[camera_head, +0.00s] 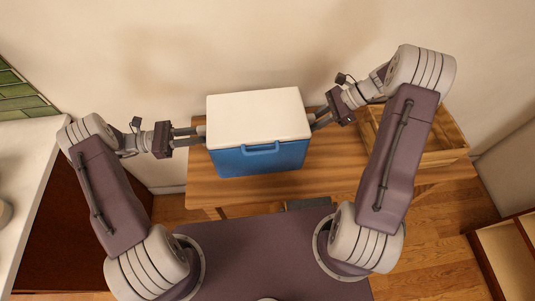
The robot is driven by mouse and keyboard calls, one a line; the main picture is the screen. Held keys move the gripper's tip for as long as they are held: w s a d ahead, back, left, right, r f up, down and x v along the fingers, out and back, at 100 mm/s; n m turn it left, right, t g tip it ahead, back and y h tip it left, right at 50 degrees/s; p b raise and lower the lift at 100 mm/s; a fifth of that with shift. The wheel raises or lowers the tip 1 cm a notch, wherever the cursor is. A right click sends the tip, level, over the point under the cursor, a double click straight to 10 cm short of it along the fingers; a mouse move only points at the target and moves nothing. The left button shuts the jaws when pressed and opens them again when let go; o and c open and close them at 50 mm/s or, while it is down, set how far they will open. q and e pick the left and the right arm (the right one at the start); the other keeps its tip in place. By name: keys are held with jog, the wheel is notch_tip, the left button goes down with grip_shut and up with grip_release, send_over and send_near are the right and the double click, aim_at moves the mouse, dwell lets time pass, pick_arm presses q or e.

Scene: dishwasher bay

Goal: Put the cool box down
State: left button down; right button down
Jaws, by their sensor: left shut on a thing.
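The cool box (258,156) has a blue body, a white lid and a blue front handle. It is upright over the wooden table (222,193); I cannot tell whether its base touches the top. My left gripper (203,135) is shut at the box's left side, level with the upper part. My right gripper (314,119) is at the box's right side, close to the lid edge. Its fingertips are partly hidden by the box, so its hold is unclear.
A wooden crate (452,150) stands on the right end of the table, behind my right arm. A wall is close behind the table. A white counter (28,170) is at the left, and an open wooden cabinet (505,257) is at lower right.

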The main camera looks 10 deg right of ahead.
pick_arm(q)
jog(key=shift+f+b, duration=0.45)
jog(key=shift+f, duration=0.05)
pick_arm(e)
jog(key=shift+w+f, duration=0.1)
jog(key=shift+f, duration=0.45)
pick_arm(q)
jog(key=shift+a, duration=0.1)
jog(key=shift+w, duration=0.1)
pick_arm(e)
jog(key=shift+d, duration=0.1)
